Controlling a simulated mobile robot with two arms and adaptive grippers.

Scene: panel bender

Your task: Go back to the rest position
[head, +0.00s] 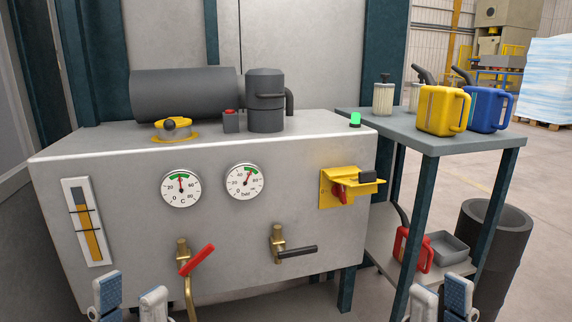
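My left gripper (131,302) shows at the bottom left edge, in front of the grey machine cabinet (130,215). Its two fingers stand apart with nothing between them. My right gripper (440,305) shows at the bottom right edge, below the side table. Its fingers are also apart and empty. Both grippers are cut off by the lower picture edge and touch nothing that I can see.
The cabinet carries gauges, a red-handled valve (197,261), a black-handled valve (296,251) and a yellow switch bracket (326,188). A side table (400,133) holds a yellow can (438,110) and a blue can (483,112). A dark bin (503,260) stands right.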

